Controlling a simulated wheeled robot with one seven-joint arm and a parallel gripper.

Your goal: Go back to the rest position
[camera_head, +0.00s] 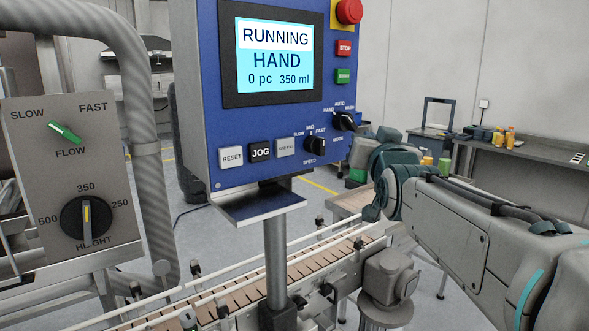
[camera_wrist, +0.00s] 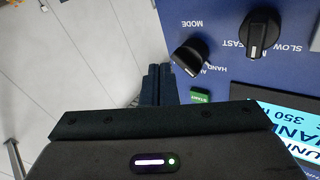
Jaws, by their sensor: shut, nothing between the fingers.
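My gripper shows in the wrist view (camera_wrist: 158,72), its two dark fingers side by side, shut and empty. The fingertips are close beside the black MODE knob (camera_wrist: 190,57); I cannot tell whether they touch it. In the head view, my arm reaches in from the right to the right edge of the blue control panel (camera_head: 205,120), and the fingers cannot be made out. The MODE knob (camera_head: 345,121) is at the panel's lower right. The panel screen (camera_head: 275,55) reads RUNNING, HAND, 0 pc, 350 ml.
The panel stands on a grey post (camera_head: 276,255) in front of a conveyor (camera_head: 230,300). A grey box (camera_head: 70,180) with FLOW and HEIGHT knobs is at left. A red emergency button (camera_head: 349,11) tops the panel. A workbench (camera_head: 530,152) stands behind. Open floor shows in the wrist view.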

